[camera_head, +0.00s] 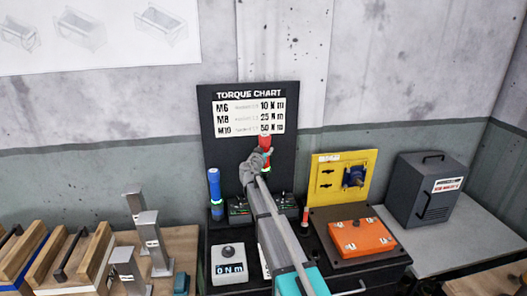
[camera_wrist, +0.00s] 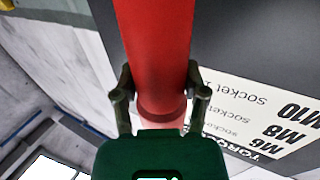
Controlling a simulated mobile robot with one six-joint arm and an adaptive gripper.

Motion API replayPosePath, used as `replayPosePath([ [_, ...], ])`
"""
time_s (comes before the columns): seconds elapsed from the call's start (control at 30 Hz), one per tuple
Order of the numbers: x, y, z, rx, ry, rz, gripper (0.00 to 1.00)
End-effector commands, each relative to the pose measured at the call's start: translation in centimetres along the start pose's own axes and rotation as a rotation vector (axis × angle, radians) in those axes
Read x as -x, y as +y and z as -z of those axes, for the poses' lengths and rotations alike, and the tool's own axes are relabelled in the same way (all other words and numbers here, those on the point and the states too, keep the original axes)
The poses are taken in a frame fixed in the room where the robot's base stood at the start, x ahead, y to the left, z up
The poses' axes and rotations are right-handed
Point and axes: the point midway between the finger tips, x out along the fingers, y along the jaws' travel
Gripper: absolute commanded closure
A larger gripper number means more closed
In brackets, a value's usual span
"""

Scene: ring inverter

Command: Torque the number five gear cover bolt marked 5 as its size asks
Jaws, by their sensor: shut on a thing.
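My gripper (camera_wrist: 160,88) is shut on a red tool handle (camera_wrist: 155,40), with one finger on each side of it in the wrist view. In the head view, the red tool (camera_head: 265,142) stands upright, held in front of the torque chart (camera_head: 248,110). The chart reads M6 10 N m, M8 25 N m and M10 50 N m. An orange gear cover (camera_head: 362,238) lies on a dark plate at the right of the bench. Small bolts show on it, but their number marks are too small to read. My arm hides the middle of the bench.
A blue-handled tool (camera_head: 214,187) stands at the left. A grey display box (camera_head: 229,265) reads 0 N m. A yellow panel (camera_head: 342,176) with a blue device stands behind the cover. A dark cabinet (camera_head: 428,188) is at the right. Metal posts (camera_head: 150,240) and wooden blocks stand left.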

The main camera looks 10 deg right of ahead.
Motion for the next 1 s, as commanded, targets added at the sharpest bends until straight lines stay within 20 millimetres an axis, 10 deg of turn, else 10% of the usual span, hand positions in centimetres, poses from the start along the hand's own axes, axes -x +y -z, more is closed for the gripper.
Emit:
replayPosePath([
  [1.0,0.1,-0.2,-8.0,0.001,0.001,0.003,1.0],
])
